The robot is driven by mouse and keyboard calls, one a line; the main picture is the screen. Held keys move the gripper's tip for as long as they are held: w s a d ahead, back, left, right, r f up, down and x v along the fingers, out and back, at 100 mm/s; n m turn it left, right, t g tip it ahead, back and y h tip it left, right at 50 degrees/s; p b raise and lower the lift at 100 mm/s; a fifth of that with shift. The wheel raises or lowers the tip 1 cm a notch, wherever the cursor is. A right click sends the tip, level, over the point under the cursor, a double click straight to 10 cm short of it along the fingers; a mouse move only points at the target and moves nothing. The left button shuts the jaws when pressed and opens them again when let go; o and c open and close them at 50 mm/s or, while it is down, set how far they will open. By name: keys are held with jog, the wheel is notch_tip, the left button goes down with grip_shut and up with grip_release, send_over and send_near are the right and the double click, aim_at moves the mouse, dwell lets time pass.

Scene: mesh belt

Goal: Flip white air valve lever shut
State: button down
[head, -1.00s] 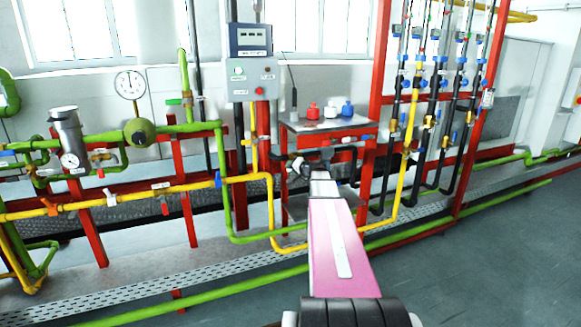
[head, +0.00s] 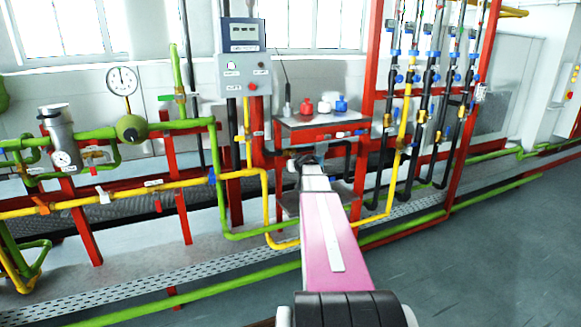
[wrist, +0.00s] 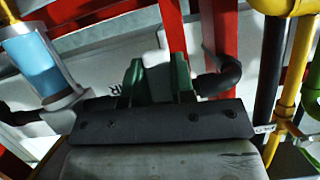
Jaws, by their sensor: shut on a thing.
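In the wrist view my gripper (wrist: 158,82) shows two green fingers close together, with a pale white piece (wrist: 157,76) between them. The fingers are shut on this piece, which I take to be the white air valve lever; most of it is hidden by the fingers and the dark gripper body. A black elbow pipe (wrist: 222,80) is just right of the fingers. A pale label with partly hidden letters lies behind them on the left. In the head view my gripper (head: 306,160) is small, at the front of the red-framed bench; the lever cannot be made out there.
A blue cylinder with a metal collar (wrist: 36,66) is close on the left in the wrist view. Red posts and yellow pipes (wrist: 298,70) stand to the right. In the head view a control box (head: 243,75) is left of the bench top (head: 322,121); open floor (head: 480,250) is at right.

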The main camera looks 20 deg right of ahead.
jog(key=shift+d+n+h, duration=0.2)
jog(key=shift+n+h, duration=0.1)
dwell(0.4)
jog(key=c, duration=1)
grip_release()
jog(key=shift+o, duration=0.2)
jog(key=v, duration=1.1)
